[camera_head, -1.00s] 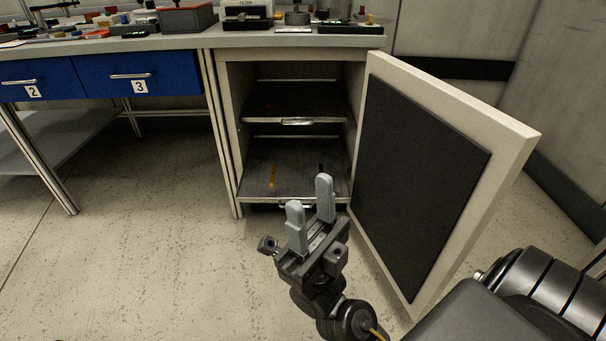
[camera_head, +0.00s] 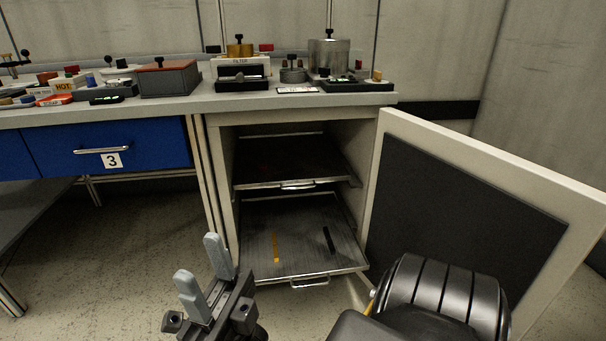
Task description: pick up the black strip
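The black strip (camera_head: 328,240) lies on the lower pull-out shelf (camera_head: 300,220) of the open cabinet, toward its right side. A yellow-orange strip (camera_head: 276,248) lies on the same shelf, to the left of it. My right gripper (camera_head: 202,264) is in front of the cabinet, below and left of the shelf in the picture. Its two grey fingers are apart with nothing between them. It is clear of both strips. My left gripper is not in view.
The cabinet door (camera_head: 470,200) stands open on the right. An upper shelf (camera_head: 290,160) sits above the lower one. The worktop (camera_head: 220,103) holds several devices. A blue drawer (camera_head: 110,148) marked 3 is shut at the left.

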